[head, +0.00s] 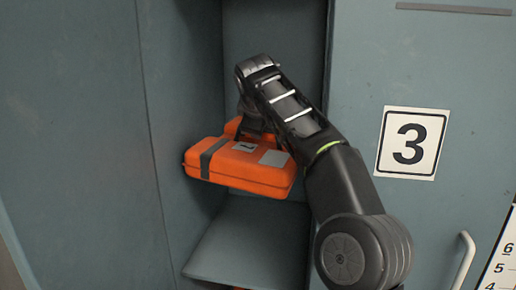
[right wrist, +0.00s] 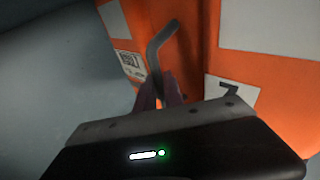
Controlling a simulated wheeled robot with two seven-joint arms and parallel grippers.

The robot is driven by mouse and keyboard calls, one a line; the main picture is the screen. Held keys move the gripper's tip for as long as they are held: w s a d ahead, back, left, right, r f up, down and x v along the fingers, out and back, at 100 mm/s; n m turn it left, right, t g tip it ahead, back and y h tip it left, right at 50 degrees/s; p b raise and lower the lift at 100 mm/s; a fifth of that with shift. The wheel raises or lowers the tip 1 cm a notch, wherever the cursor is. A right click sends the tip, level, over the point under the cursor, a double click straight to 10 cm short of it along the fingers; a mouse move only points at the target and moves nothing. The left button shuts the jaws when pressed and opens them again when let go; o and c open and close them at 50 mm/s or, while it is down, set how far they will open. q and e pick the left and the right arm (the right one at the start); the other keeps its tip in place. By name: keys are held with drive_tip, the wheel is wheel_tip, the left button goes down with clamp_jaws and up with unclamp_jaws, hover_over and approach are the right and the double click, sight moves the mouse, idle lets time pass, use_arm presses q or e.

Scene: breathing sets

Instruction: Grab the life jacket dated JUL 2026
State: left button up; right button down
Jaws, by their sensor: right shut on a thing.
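An orange case-like pack (head: 240,170) with a dark strap, a small number label and a grey label patch is in the open locker in the head view. No date is readable on it. My right gripper (right wrist: 165,92) is shut on the pack, at a dark handle or strap between its fingers in the right wrist view, where the orange pack (right wrist: 190,40) fills much of the picture. In the head view my right arm comes from the right and its hand covers the top rear of the pack. My left gripper is not in view.
The locker's left wall (head: 180,110) and back wall (head: 270,30) are close around the pack. A shelf (head: 250,245) lies below it. A panel marked 3 (head: 410,143) with a handle (head: 463,262) stands to the right. A white chart (head: 500,255) is at the right edge.

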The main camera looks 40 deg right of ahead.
drive_tip(key=shift+r+p, duration=0.3)
drive_tip(key=shift+r, duration=0.95)
drive_tip(key=shift+f, duration=0.1)
